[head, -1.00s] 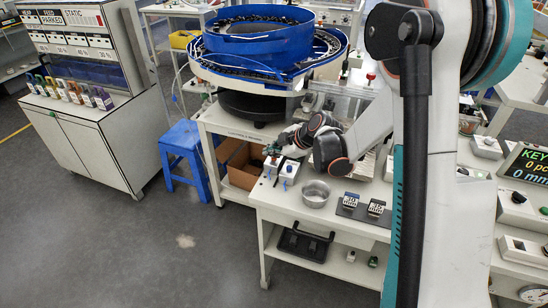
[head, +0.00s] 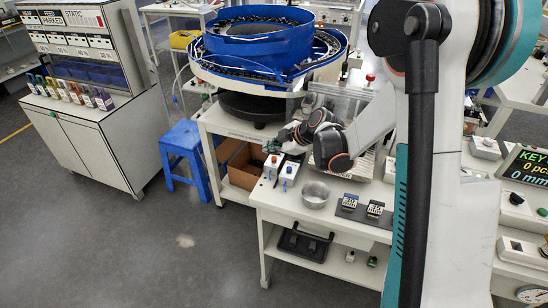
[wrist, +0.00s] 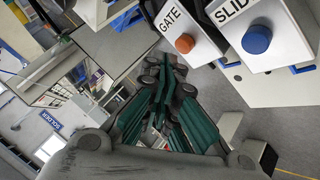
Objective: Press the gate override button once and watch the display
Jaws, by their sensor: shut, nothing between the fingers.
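The gate box (wrist: 182,22) is white, labelled GATE, with an orange-red button (wrist: 185,43) in the wrist view. In the head view the gate box (head: 271,165) stands at the near left corner of the bench. My gripper (head: 275,146) is just behind and above it, fingers shut and empty. In the wrist view my green-padded gripper (wrist: 165,66) is left of and below the button, apart from it in the picture. The display (head: 528,165) at the right edge reads "KEY", "0 pcs" and "0 mm", partly cut off.
The slide box (head: 289,172) with a blue button stands right beside the gate box. The blue bowl feeder (head: 258,45) is behind. A blue stool (head: 184,160) stands on the floor.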

